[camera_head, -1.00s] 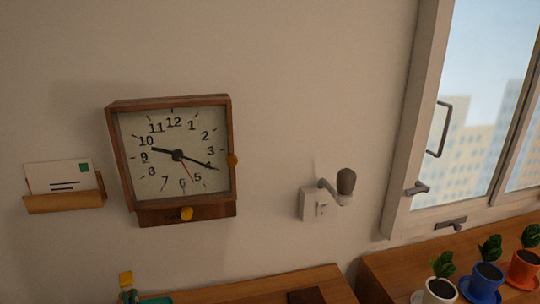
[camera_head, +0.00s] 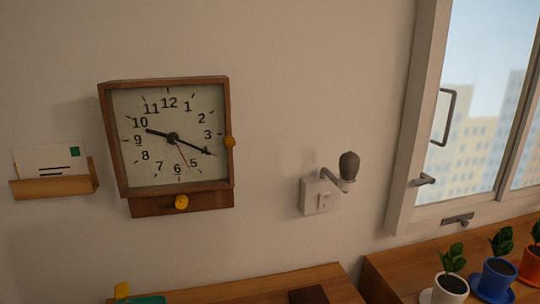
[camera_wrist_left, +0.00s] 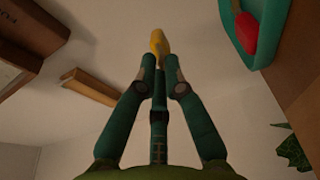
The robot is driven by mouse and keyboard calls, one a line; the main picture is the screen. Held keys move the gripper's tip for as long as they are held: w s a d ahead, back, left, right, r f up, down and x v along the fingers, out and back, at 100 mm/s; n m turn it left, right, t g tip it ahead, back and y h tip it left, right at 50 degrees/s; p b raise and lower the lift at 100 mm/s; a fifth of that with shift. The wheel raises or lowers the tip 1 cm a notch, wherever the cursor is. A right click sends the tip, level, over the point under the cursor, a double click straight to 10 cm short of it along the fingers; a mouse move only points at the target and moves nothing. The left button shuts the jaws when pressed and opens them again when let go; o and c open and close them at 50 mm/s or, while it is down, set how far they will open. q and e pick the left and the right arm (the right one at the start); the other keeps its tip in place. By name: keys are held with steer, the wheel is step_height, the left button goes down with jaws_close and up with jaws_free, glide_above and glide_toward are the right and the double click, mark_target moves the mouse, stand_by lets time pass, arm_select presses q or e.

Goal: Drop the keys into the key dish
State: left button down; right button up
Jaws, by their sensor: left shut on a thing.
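My left gripper (camera_wrist_left: 162,75) is shut on a yellow piece (camera_wrist_left: 158,43) that looks like part of the keys; it sticks out past the green fingertips in the left wrist view. No metal key shows clearly. In the head view only the top of this yellow piece (camera_head: 122,290) shows at the bottom edge. The teal key dish (camera_wrist_left: 252,45) is at the upper right of the left wrist view, apart from the fingers, with a red thing (camera_wrist_left: 246,35) at it. A sliver of its teal rim (camera_head: 150,300) shows in the head view, just right of the yellow piece. My right gripper is not in view.
A wooden shelf (camera_head: 265,289) runs along the bottom, with a dark flat block (camera_head: 308,295) on it. A clock (camera_head: 170,140), a letter holder (camera_head: 55,187) and a crank (camera_head: 318,193) are on the wall. Potted plants (camera_head: 451,285) stand at right by the window.

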arm_select(q)
steer(key=c, duration=1.3)
jaws_free()
steer(key=shift+o, duration=0.2)
steer(key=v, duration=1.2)
steer(key=shift+r, duration=0.15)
